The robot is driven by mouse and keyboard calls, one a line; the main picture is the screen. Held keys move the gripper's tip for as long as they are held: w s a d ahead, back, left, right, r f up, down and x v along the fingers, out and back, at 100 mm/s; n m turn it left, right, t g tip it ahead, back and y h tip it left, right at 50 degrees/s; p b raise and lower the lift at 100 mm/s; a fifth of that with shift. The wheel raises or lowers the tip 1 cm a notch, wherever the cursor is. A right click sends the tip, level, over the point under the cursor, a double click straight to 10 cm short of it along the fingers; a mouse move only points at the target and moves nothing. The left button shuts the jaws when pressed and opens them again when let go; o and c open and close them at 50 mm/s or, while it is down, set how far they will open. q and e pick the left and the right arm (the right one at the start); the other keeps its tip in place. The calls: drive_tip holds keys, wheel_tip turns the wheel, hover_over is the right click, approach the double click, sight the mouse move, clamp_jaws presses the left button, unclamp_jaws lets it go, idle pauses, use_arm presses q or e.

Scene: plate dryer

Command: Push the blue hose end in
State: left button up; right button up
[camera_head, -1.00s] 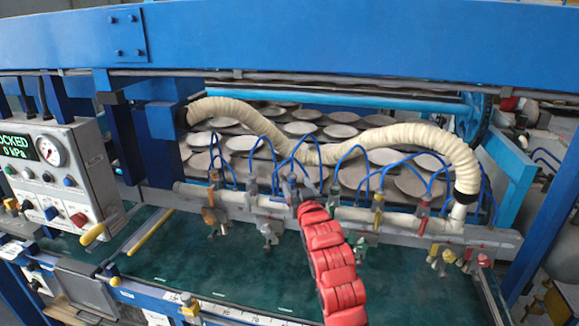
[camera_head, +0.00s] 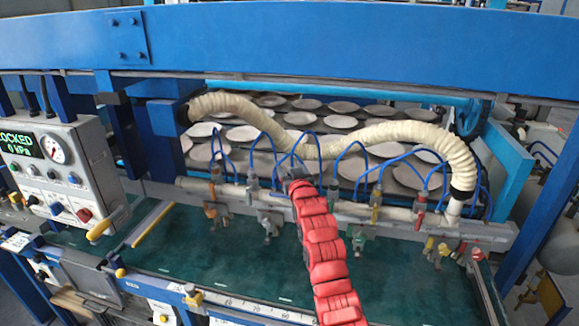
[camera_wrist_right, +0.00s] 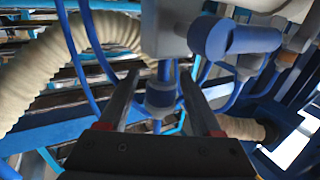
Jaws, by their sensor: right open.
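Several thin blue hoses (camera_head: 350,147) arch up from the pale manifold pipe (camera_head: 240,193) in the head view. My right arm, in red covers, reaches up from the bottom to the manifold's middle. Its gripper (camera_head: 296,178) is small and partly hidden there. A short blue piece joins collar and block. I cannot tell whether the fingers touch the collar, or which hose end is loose. My left gripper is out of view.
A ribbed cream duct (camera_head: 400,135) runs above the manifold; it also shows in the wrist view (camera_wrist_right: 50,70). Round plates (camera_head: 240,133) lie on racks behind. A control box (camera_head: 65,170) with a gauge stands left. A green surface (camera_head: 200,258) lies in front. Small valves hang below the manifold.

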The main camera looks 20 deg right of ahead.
clamp_jaws()
idle(1.3)
